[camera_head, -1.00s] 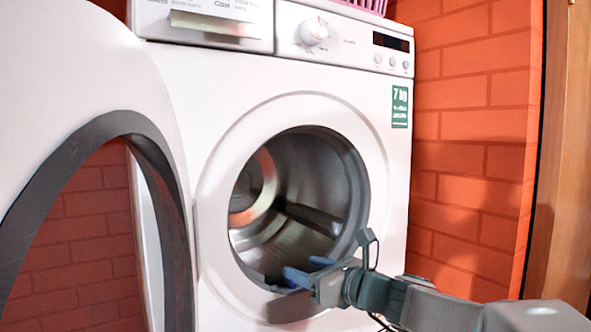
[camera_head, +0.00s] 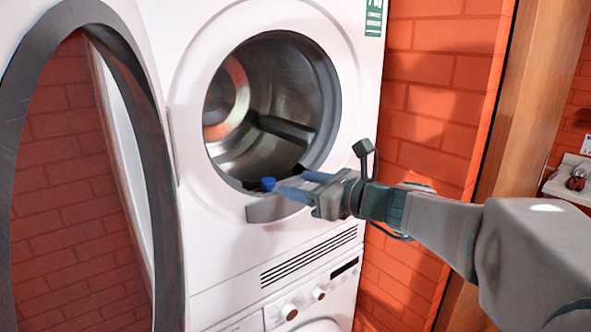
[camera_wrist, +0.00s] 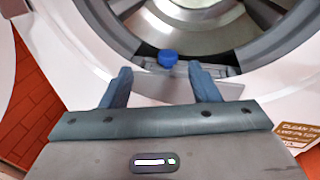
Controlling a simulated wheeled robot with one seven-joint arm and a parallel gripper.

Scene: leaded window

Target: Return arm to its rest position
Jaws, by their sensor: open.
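My gripper (camera_head: 294,183) is open, at the lower rim of the front-loading machine's round drum opening (camera_head: 272,110). In the wrist view its two blue-grey fingers (camera_wrist: 160,80) stand apart with nothing gripped between them. A small blue round object (camera_wrist: 168,58) shows beyond and between the fingertips, at the lower edge of the opening. It also shows in the head view (camera_head: 268,183), beside the left fingertip. I cannot tell whether it touches a finger. My arm (camera_head: 440,225) reaches in from the right, extended toward the machine.
The machine's round door (camera_head: 160,190) stands open at left. A second machine (camera_head: 312,295) with knobs is below. An orange brick wall (camera_head: 430,110) and a wooden post (camera_head: 525,110) are at right, close behind my arm. A sink with a tap (camera_head: 576,180) is at far right.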

